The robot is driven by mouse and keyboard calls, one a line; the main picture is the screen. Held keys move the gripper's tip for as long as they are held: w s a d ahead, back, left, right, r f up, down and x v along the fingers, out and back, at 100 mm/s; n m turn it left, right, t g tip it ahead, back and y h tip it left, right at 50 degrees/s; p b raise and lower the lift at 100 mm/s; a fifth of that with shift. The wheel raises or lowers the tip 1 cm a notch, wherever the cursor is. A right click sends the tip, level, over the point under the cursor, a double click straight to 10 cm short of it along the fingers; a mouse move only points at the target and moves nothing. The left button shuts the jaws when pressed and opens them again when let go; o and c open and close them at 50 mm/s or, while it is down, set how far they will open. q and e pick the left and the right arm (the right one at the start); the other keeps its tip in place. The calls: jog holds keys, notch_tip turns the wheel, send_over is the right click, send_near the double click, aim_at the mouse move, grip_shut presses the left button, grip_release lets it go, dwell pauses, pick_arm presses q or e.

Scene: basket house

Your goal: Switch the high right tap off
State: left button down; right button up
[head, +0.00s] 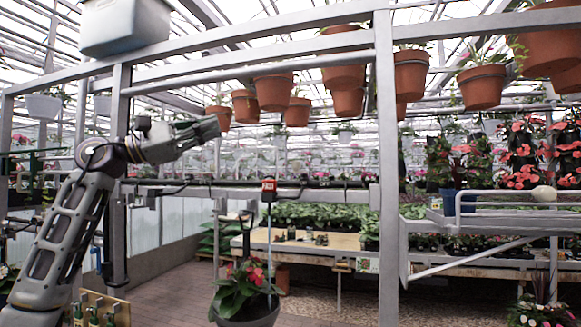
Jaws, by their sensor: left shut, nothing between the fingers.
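My left gripper (210,127) is raised at the end of my left arm, which comes in from the lower left. Its fingers point right and are shut with nothing between them. It appears in front of the grey metal frame, below the upper rail. Dark curved fittings show along the horizontal grey pipe (225,192) lower down, one near its right end (300,188). They are too small to tell surely which is the high right tap or whether it is on. The gripper appears apart from them. My right gripper is not in view.
Terracotta pots (482,87) hang along the upper rail. A grey bin (124,27) is at the top left. A potted plant with red flowers (245,288) stands low in the middle. A grey post (386,170) rises right of centre. Brick floor (165,285) is open at lower left.

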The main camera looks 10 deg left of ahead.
pick_arm(q)
notch_tip(320, 180, down, 8)
jog(key=w+d+m+g+y, duration=0.1)
jog(key=d+m+g+y, duration=0.1)
jog(key=m, duration=0.7)
jog(key=shift+y, duration=0.7)
jog(key=shift+w+d, duration=0.15)
jog(key=shift+d, duration=0.05)
jog(key=p+x, duration=0.1)
jog(key=x, duration=0.3)
jog(key=s+p+x, duration=0.1)
jog(key=x, duration=0.2)
jog(key=d+p+x, duration=0.1)
jog(key=p+x, duration=0.1)
jog(key=x, duration=0.2)
jog(key=shift+s+d+f, duration=0.1)
jog(key=shift+s+d, duration=0.1)
jog(key=shift+d, duration=0.15)
jog(key=shift+s+d, duration=0.15)
jog(key=shift+d, duration=0.5)
jog(key=shift+f, duration=0.1)
